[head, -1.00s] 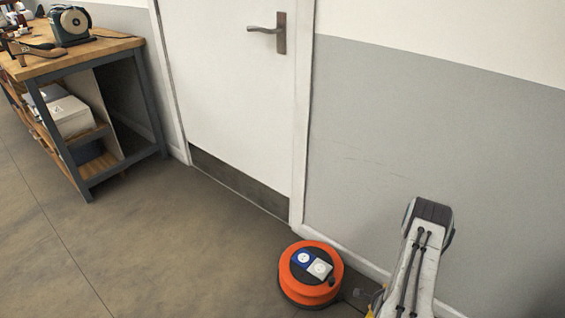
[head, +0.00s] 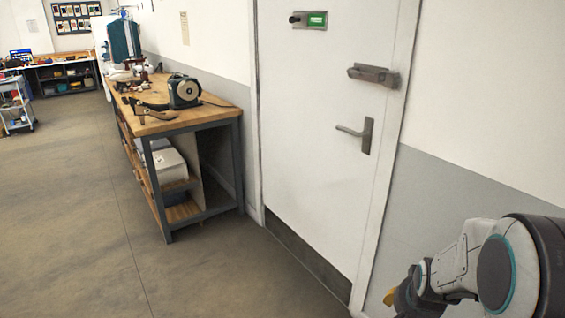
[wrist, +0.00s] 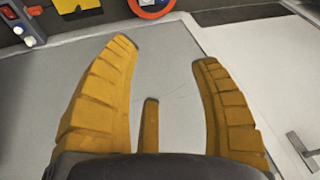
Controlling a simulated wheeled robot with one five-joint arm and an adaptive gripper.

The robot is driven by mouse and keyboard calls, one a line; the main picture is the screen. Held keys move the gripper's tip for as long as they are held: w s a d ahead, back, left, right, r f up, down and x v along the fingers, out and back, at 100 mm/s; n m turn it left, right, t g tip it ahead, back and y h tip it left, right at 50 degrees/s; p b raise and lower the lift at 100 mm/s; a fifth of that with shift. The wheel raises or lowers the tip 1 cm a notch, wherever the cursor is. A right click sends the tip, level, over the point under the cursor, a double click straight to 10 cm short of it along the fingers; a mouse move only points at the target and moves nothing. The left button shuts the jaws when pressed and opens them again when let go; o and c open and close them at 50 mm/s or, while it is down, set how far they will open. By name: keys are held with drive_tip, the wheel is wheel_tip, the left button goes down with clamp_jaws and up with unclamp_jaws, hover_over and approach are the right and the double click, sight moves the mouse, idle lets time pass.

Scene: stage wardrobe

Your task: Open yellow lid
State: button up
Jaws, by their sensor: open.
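My gripper (wrist: 168,90) is open in the wrist view, its ribbed yellow fingers wide apart with nothing between them. A grey wall surface lies behind them. In the head view only a bit of a yellow finger (head: 390,297) shows, low at the right beside my arm. A flat yellow piece (wrist: 76,5) is cut off by the top edge of the wrist view. I cannot tell whether it is the yellow lid. No yellow lid shows clearly in the head view.
A closed white door (head: 322,170) with a lever handle stands left of my arm. A wooden workbench (head: 160,122) with a grinder (head: 184,91) is beyond it. The orange cable reel (wrist: 152,7) shows at the wrist view's top. Open floor lies at the left.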

drive_tip(key=s+a+r+n+p, duration=0.2)
drive_tip(key=s+a+r, duration=0.2)
drive_tip(key=r, duration=0.2)
drive_tip(key=s+a+r+n+p, duration=0.2)
drive_tip(key=s+a+r+n, duration=0.1)
drive_tip(key=r, duration=0.4)
drive_tip(key=shift+s+a+r+y+p, duration=0.3)
drive_tip(key=shift+s+a+y+p, duration=0.15)
drive_tip(key=shift+s, duration=0.25)
drive_tip(key=s+a+r+n+p, duration=0.1)
drive_tip(key=s+r, duration=0.1)
drive_tip(key=s+a+r+n+p, duration=0.1)
drive_tip(key=s, duration=0.2)
drive_tip(key=s+a+r+n+g+p, duration=0.1)
drive_tip(key=s+r+n, duration=0.1)
drive_tip(key=s, duration=0.1)
drive_tip(key=shift+a+r+y, duration=0.15)
drive_tip(key=shift+r+y, duration=0.1)
drive_tip(key=shift+r, duration=0.05)
drive_tip(key=shift+s+a+r, duration=0.1)
drive_tip(key=shift+s, duration=0.3)
drive_tip(key=shift+w, duration=0.1)
